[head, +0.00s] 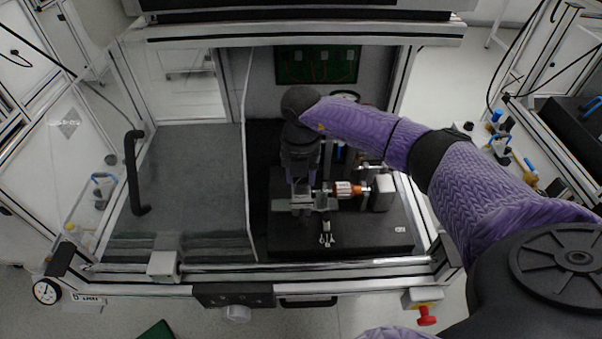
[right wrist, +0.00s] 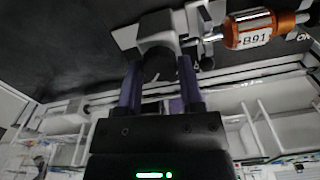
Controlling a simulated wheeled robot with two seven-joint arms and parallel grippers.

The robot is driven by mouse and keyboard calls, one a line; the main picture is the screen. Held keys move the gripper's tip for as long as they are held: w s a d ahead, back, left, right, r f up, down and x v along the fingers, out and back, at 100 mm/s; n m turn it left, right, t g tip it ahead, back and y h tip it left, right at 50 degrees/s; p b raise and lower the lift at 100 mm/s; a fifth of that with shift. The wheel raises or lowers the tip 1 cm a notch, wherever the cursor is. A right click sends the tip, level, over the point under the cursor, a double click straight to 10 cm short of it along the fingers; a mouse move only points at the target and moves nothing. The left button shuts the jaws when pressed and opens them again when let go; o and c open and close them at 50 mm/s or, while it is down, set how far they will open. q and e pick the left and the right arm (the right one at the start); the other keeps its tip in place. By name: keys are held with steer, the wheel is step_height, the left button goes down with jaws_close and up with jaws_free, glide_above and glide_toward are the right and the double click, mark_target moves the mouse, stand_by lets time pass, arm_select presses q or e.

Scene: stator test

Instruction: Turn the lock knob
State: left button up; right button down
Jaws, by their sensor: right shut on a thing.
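My right gripper (head: 301,183) reaches down into the test cabinet at the left end of the fixture. In the head view the gripper mostly hides this knob. The orange and silver stator part (head: 345,189) lies across the fixture, just right of the gripper. Its label B91 (right wrist: 255,38) reads in the right wrist view. My left gripper is not in view.
The fixture stands on a black base plate (head: 385,238). A grey block (head: 383,192) is at its right end. A clear door with a black handle (head: 134,172) is at the left. The front rail (head: 350,269) carries a dark control panel (head: 232,295). A red emergency button (head: 426,316) is at lower right.

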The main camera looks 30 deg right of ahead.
steer(key=shift+n, duration=0.3)
steer(key=n, duration=0.3)
steer(key=shift+n, duration=0.4)
steer(key=n, duration=0.3)
steer(key=shift+n, duration=0.4)
steer(key=n+b, duration=0.1)
steer(key=n, duration=0.6)
steer(key=shift+b, duration=0.3)
steer(key=shift+n, duration=0.9)
steer(key=shift+c, duration=1.2)
jaws_free()
